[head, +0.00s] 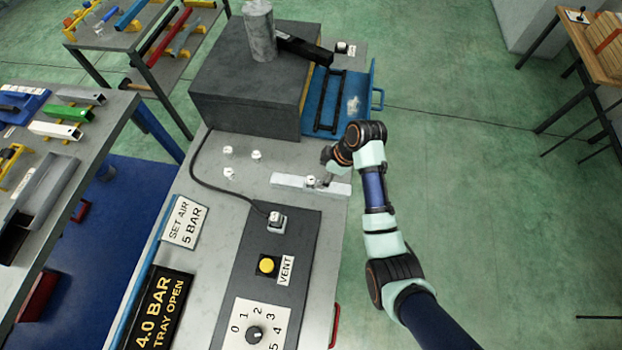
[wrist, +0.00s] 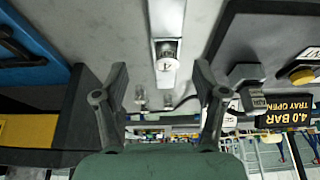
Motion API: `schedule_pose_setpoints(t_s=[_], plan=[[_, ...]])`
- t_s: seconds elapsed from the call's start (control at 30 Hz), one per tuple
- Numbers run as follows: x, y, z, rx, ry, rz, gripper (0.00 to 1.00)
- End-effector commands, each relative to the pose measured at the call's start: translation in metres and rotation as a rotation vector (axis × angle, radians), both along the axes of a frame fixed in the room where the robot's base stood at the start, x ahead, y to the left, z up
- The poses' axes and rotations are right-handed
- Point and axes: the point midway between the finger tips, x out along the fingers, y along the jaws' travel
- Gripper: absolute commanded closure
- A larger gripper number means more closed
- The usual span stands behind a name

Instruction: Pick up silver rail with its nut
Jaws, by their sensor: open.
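The silver rail (head: 287,181) lies flat on the grey bench top, near the bench's right edge in the head view. A small pale nut (head: 311,181) sits on it near the middle. Nothing is held. Finger contact with the rail cannot be told.
Several small pale fittings (head: 228,150) stand left of the rail. A dark block (head: 245,105) and a blue tray (head: 372,80) with black bars are behind it. A control panel (head: 290,245) with a yellow button is in front. A black cable curves across the bench.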

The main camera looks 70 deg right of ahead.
Motion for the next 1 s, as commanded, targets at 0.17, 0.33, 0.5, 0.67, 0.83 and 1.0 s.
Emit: schedule_pose_setpoints(t_s=[0.17,0.33,0.5,0.67,0.83,1.0], plan=[[0.008,0.003,-0.018,0.002,0.002,0.001,0.29],[0.011,0.004,-0.026,0.000,0.001,-0.001,0.29],[0.021,0.012,-0.054,0.002,0.002,0.001,0.29],[0.028,0.012,-0.070,0.000,0.002,-0.001,0.29],[0.029,0.012,-0.070,-0.002,0.001,-0.002,0.29],[0.029,0.012,-0.070,-0.002,0.002,-0.002,0.51]])
